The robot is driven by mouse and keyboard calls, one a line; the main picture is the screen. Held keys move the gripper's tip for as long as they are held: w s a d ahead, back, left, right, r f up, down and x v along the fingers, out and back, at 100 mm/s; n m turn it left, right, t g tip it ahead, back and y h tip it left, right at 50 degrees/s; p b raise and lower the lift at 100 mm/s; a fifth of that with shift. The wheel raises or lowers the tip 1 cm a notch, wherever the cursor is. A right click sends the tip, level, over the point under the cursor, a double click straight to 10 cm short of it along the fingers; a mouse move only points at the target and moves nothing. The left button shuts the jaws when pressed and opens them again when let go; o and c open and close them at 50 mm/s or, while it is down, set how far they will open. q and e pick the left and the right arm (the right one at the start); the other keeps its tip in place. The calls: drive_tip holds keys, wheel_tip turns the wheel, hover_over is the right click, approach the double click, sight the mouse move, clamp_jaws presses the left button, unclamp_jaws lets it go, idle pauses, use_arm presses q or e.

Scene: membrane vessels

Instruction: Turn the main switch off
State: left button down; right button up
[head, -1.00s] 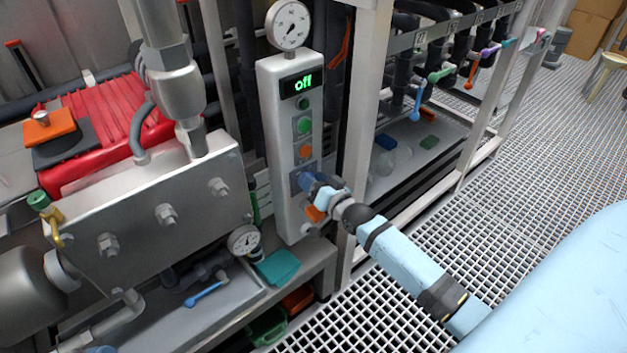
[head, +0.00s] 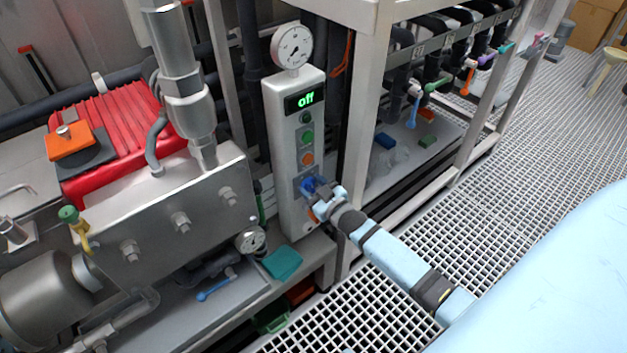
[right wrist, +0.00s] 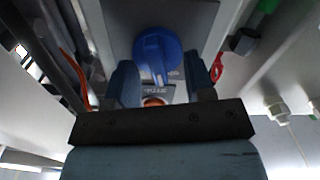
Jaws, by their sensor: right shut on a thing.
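The main switch (head: 308,185) is a blue rotary knob on a grey plate low on the light grey control panel (head: 285,160). The panel's display (head: 305,101) reads "off" in green. My right gripper (head: 318,190) is at the knob. In the right wrist view the knob (right wrist: 157,55) sits between the two blue fingers of my right gripper (right wrist: 163,80), which is shut on it. The knob's lettering is too small to read for sure. My left gripper is not in view.
Green and orange buttons (head: 308,159) sit above the switch, and a round gauge (head: 292,46) tops the panel. A steel block (head: 185,215) with pipes stands to the left. A frame post (head: 362,120) rises close to the right. The grating floor (head: 530,150) is clear farther right.

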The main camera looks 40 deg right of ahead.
drive_tip(key=shift+a+n+p, duration=0.15)
drive_tip(key=shift+n+p, duration=0.3)
drive_tip(key=shift+n, duration=0.75)
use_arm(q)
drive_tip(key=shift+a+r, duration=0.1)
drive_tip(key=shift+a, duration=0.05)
use_arm(e)
drive_tip(key=shift+n, duration=0.3)
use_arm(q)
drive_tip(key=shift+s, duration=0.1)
use_arm(e)
drive_tip(key=o, duration=0.9)
